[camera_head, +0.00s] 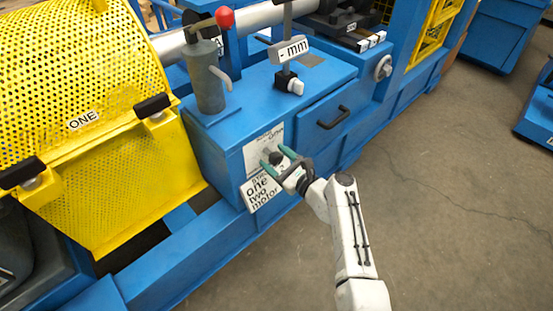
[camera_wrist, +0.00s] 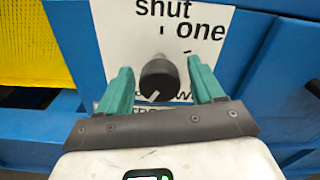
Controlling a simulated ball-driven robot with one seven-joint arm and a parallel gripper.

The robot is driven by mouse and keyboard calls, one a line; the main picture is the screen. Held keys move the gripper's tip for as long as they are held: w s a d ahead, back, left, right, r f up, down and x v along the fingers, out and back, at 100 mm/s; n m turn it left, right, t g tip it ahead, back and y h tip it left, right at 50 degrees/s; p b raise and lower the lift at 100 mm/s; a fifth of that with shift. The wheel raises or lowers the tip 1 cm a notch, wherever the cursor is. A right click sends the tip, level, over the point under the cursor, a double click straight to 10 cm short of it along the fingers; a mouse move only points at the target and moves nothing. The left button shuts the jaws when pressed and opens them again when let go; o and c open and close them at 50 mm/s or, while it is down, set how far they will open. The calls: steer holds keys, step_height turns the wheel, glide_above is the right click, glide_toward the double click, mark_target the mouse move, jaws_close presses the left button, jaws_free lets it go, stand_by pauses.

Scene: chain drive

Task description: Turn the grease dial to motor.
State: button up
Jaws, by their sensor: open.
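The grease dial is a dark round knob (camera_wrist: 160,79) on a white label plate (camera_wrist: 115,28) on the blue machine's front. In the wrist view "shut" is printed above it and "one" at upper right; lettering below is mostly hidden by my gripper. A white mark on the knob's face shows at its lower left. My gripper (camera_wrist: 159,66) is open, with one green finger on each side of the knob. Gaps show between the fingers and the knob. In the head view my gripper (camera_head: 277,160) is at the plate and partly covers the knob.
Below the plate a white sign (camera_head: 261,192) reads "one two motor". A drawer with a black handle (camera_head: 333,118) is to the right. A grey pump (camera_head: 207,80) with a red-knobbed lever stands above. A yellow guard (camera_head: 90,110) is at left. Open floor (camera_head: 460,200) lies at right.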

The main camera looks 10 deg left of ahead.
steer(key=p+v, duration=0.4)
steer(key=v, duration=0.7)
steer(key=shift+f, duration=0.1)
steer(key=s+d+f+n+g+h, duration=0.4)
steer(key=s+d+n, duration=0.45)
steer(key=s, duration=0.35)
steer(key=s+d+f+n+g+h, duration=0.4)
steer(key=s+d+n, duration=0.45)
steer(key=s, duration=0.25)
steer(key=s+d+r+n+g+h, duration=0.1)
steer(key=s+d+r+n+h, duration=0.2)
steer(key=s+d, duration=0.3)
steer(key=s+d+r+n+g+h, duration=0.1)
steer(key=s+d+r+n+h, duration=0.2)
steer(key=s, duration=0.6)
step_height(320, 180, up, 19)
steer(key=d+p, duration=0.1)
steer(key=p, duration=1.7)
steer(key=shift+s+m, duration=0.25)
steer(key=shift+m, duration=0.05)
